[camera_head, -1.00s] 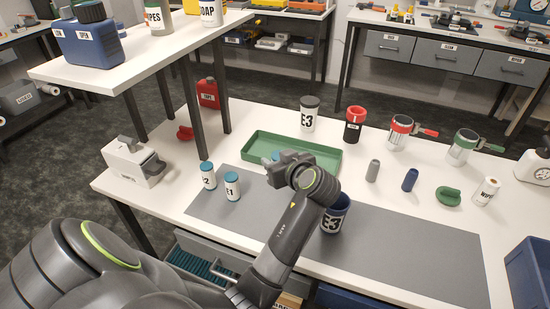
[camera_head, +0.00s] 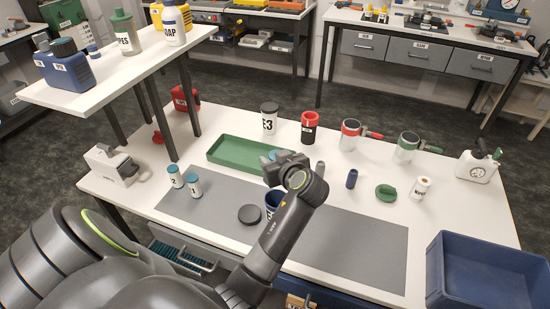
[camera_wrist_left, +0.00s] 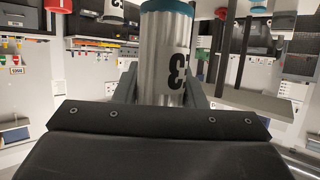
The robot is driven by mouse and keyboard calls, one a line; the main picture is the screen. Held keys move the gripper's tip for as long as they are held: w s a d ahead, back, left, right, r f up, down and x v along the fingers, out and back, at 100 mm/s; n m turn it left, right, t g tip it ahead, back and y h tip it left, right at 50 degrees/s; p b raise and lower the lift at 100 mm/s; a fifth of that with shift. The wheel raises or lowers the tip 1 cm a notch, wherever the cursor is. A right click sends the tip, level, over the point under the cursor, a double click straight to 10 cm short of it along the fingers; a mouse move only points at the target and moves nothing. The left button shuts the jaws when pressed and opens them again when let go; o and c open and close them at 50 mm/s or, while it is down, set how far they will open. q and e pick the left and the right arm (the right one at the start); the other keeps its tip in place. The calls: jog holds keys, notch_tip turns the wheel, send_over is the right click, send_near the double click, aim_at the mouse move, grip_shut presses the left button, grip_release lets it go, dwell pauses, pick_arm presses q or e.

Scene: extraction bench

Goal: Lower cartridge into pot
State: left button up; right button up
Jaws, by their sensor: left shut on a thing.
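My left gripper (camera_head: 284,163) is shut on a cartridge above the bench. In the left wrist view the cartridge (camera_wrist_left: 165,55) is a silver cylinder with a teal cap and a black "3" on its label, between the fingers. In the head view only a bit of its teal cap (camera_head: 273,154) shows behind the gripper. The blue pot (camera_head: 270,205) stands on the grey mat, partly hidden by my left forearm. The gripper appears above and behind the pot; the exact alignment is unclear. My right gripper is not in view.
A dark round lid (camera_head: 249,214) lies left of the pot on the grey mat (camera_head: 350,240). Two teal-capped cartridges, E2 (camera_head: 175,177) and E1 (camera_head: 194,186), stand at left. A green tray (camera_head: 225,152) lies behind. A blue bin (camera_head: 480,265) is at right.

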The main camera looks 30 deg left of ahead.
pick_arm(q)
jog(key=shift+a+f, duration=0.1)
jog(key=shift+f, duration=0.4)
notch_tip(320, 180, down, 10)
jog(key=b, duration=0.8)
jog(key=shift+r, duration=0.25)
jog(key=o, duration=1.1)
jog(key=shift+c, duration=0.2)
notch_tip(320, 180, up, 7)
jog(key=p, duration=0.5)
jog(key=shift+r+p, duration=0.1)
jog(key=shift+p, duration=0.25)
